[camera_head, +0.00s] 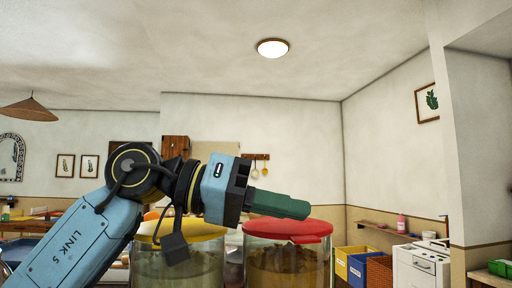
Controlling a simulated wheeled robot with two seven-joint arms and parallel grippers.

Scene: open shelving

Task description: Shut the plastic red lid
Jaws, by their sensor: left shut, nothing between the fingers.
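The plastic red lid (314,229) lies across the top of a clear jar (322,262) with brownish contents, low in the middle of the head view. I cannot tell whether the lid is fully seated. My left gripper (307,209) reaches in from the left, its green fingers shut and empty. The fingers are in front of or just over the lid's back part and point right. Whether they touch the lid is not clear. My right gripper is not in view.
A second clear jar with a yellow lid (208,228) stands to the left, partly behind my left arm. Yellow and blue bins (358,270) and a white cabinet (421,265) are farther back at right.

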